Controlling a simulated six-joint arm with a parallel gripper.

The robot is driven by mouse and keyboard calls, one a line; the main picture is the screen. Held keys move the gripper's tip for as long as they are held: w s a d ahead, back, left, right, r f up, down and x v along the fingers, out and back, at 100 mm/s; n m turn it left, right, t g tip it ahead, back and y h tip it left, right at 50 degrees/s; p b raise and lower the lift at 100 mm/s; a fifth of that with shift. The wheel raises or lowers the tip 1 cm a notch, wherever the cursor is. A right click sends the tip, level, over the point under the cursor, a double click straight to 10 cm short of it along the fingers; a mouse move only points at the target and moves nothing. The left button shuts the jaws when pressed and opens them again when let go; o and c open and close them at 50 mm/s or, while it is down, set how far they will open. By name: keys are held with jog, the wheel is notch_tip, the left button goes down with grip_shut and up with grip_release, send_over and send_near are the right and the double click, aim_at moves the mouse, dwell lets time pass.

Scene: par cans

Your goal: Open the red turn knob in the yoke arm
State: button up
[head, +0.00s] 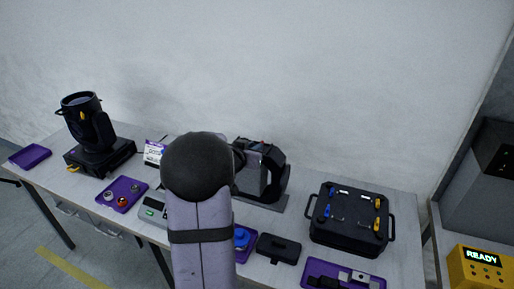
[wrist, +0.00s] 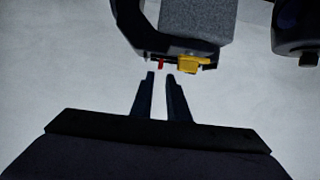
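The small red turn knob (wrist: 160,64) shows in the wrist view at the end of the dark curved yoke arm (wrist: 128,28). A yellow part (wrist: 187,65) sits just to its right. My gripper (wrist: 160,74) is open and empty, its two dark fingers apart. In the picture the fingertips lie just below the red knob; whether they touch it I cannot tell. In the head view a dark yoke fixture (head: 277,178) stands on the table, partly hidden behind my arm. My gripper and the red knob are hidden there.
A black moving-head light (head: 95,130) stands at the left. Purple trays (head: 128,188) hold small parts. A black case (head: 348,222) with blue and yellow clips is at the right. A yellow box (head: 482,268) reads READY. Another dark round body (wrist: 297,25) shows in the wrist view.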

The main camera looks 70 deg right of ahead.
jog(key=shift+v, duration=0.8)
jog(key=w+a+f+n+t+y, duration=0.2)
jog(key=w+a+n+t+y, duration=0.25)
jog(key=w+a, duration=0.9)
jog(key=w+a+f+n+t+y, duration=0.1)
jog(key=w+a+f+n+y, duration=0.1)
jog(key=w+a, duration=0.35)
jog(key=w+a+f+n+t+y, duration=0.2)
jog(key=w+a, duration=0.1)
jog(key=a, duration=0.6)
jog(key=s+a+f+n+g+y, duration=0.2)
jog(key=s+a+n, duration=0.1)
jog(key=a, duration=0.7)
jog(key=s+a+f+n+g+y, duration=0.2)
jog(key=a+f+n+y, duration=0.1)
jog(key=a, duration=0.7)
jog(key=s+a+f+n+g, duration=0.1)
jog(key=s+a+g, duration=0.1)
jog(key=s, duration=0.4)
jog(key=s+a+f+n+g, duration=0.1)
jog(key=s+a+n, duration=0.1)
jog(key=s+a, duration=0.3)
jog(key=shift+s+a+g, duration=0.15)
jog(key=shift+s+g, duration=0.2)
jog(key=shift+s, duration=0.45)
